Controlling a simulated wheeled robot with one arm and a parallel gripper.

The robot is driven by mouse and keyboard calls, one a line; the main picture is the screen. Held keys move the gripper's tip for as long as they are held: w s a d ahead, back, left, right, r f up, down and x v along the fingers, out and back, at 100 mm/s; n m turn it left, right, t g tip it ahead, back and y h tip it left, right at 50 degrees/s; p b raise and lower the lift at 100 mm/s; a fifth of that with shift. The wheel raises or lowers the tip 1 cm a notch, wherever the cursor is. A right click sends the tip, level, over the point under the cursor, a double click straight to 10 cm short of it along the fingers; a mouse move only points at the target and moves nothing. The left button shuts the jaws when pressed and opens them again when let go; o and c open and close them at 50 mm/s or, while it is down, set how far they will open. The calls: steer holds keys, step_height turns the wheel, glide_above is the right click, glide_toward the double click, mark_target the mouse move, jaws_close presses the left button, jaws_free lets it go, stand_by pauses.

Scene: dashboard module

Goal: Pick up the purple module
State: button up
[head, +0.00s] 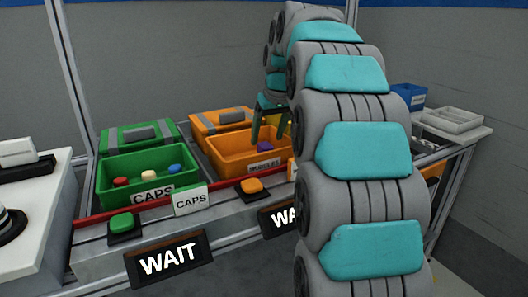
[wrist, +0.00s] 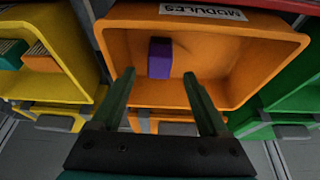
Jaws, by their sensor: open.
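The purple module (wrist: 160,58) is a small block inside the orange bin (wrist: 225,97) labelled MODULES, near that label in the wrist view. It also shows as a small purple patch in the head view (head: 264,146). My gripper (wrist: 156,78) is open and empty, its two green fingers reaching over the bin. In the wrist view the module lies beyond the fingertips, roughly in line with the gap between them. In the head view my gripper (head: 268,133) hangs at the orange bin, and my arm hides part of the bin's right side.
The green CAPS bin (head: 105,199) with several caps stands left of the orange bin. A yellow bin (wrist: 88,80) with teal and orange blocks is on the other side. Bin walls surround the module. WAIT displays (head: 168,259) and buttons (head: 121,223) line the front.

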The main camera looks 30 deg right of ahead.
mark_target(266, 145)
steer(key=shift+p+x, duration=0.45)
steer(key=shift+x, duration=2.25)
steer(key=shift+s+d, duration=0.1)
steer(key=shift+s, duration=0.05)
steer(key=shift+c, duration=0.3)
jaws_close()
